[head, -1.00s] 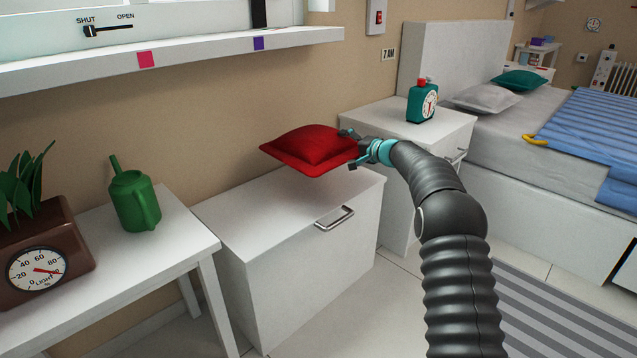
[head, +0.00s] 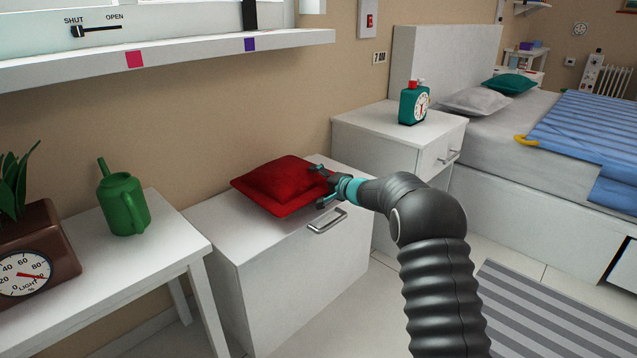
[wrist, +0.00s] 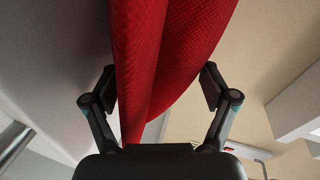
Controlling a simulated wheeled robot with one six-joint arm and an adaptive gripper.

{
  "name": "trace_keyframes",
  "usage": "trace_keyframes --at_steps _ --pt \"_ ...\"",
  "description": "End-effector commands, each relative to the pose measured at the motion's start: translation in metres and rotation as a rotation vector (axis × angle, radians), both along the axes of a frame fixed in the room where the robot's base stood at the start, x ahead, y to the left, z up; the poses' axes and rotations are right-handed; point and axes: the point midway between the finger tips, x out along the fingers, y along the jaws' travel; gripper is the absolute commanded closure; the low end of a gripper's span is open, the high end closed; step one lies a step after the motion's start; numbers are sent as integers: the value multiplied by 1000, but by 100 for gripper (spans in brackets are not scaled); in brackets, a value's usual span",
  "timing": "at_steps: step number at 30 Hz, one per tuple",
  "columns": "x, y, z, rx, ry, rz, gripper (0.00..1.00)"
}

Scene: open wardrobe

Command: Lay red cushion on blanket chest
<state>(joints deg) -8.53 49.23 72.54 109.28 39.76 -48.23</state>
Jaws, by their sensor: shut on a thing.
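The red cushion (head: 283,184) is at the top of the white blanket chest (head: 217,224), roughly level, over the middle and right of its lid. I cannot tell whether its underside rests fully on the lid or is slightly above it. My gripper (head: 322,184) is shut on the cushion's right edge. In the wrist view the cushion (wrist: 165,60) stretches away between the two fingers (wrist: 160,88). The chest's front handle (head: 327,221) is below the gripper.
A white table with a green watering can (head: 124,203) and a brown planter (head: 30,250) stands left. A white nightstand (head: 372,140) with a teal clock (head: 413,103) stands right, beside the bed. A white shelf (head: 180,55) juts from the wall above.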

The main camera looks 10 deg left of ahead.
Motion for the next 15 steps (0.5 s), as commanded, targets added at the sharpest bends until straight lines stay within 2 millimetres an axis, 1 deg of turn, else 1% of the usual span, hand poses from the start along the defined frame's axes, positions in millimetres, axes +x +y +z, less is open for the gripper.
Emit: trace_keyframes --at_steps 5,9,10,11,15 --pt "0 0 2 0 -3 1 60" --pt "0 0 -1 0 -3 0 60" --pt "0 0 -1 -1 -1 0 8" --pt "0 0 0 -1 -1 0 0" --pt "0 0 0 -1 -1 0 0"
